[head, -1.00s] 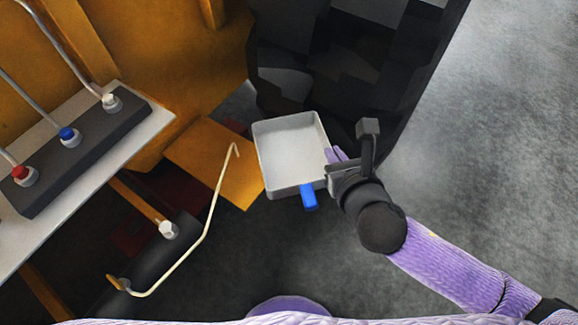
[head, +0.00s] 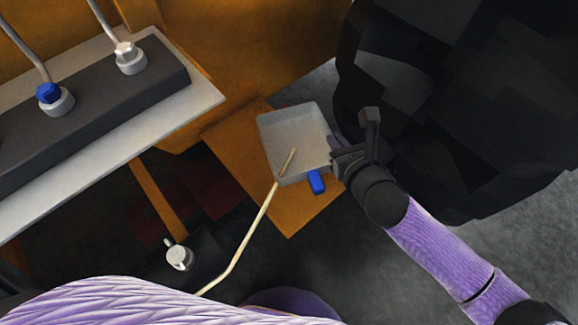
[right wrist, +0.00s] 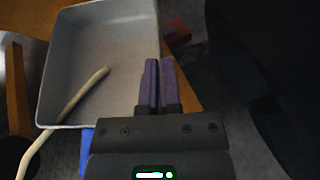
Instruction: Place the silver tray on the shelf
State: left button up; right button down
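The silver tray (head: 288,132) is a shallow, square, open pan with a blue tab (head: 316,182) at its near side. It looks empty and is held up off the floor. My right gripper (head: 338,152) is at its right wall. In the right wrist view the purple fingers (right wrist: 158,85) are close together with the tray's wall (right wrist: 103,25) between them. An orange flat panel (head: 290,215) shows beneath the tray; I cannot tell if it is the shelf. My left gripper is not in view.
A bent cream rod (head: 243,242) rises in front, its tip overlapping the tray in view; contact is unclear. A pale ledge (head: 205,98) at left carries a dark block (head: 95,115) with valves. A large black faceted mass (head: 460,100) stands right. Grey floor shows lower right.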

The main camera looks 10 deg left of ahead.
jog(key=f+b, duration=0.6)
jog(key=f, duration=0.2)
jog(key=f+b, duration=0.6)
jog(key=f, duration=0.2)
jog(key=shift+w+a+f, duration=0.1)
jog(key=shift+a+f, duration=0.1)
jog(key=shift+f, duration=0.2)
jog(key=shift+r+p, duration=0.35)
jog(key=shift+r, duration=0.05)
jog(key=c, duration=0.8)
grip_release()
jog(key=shift+f, duration=0.1)
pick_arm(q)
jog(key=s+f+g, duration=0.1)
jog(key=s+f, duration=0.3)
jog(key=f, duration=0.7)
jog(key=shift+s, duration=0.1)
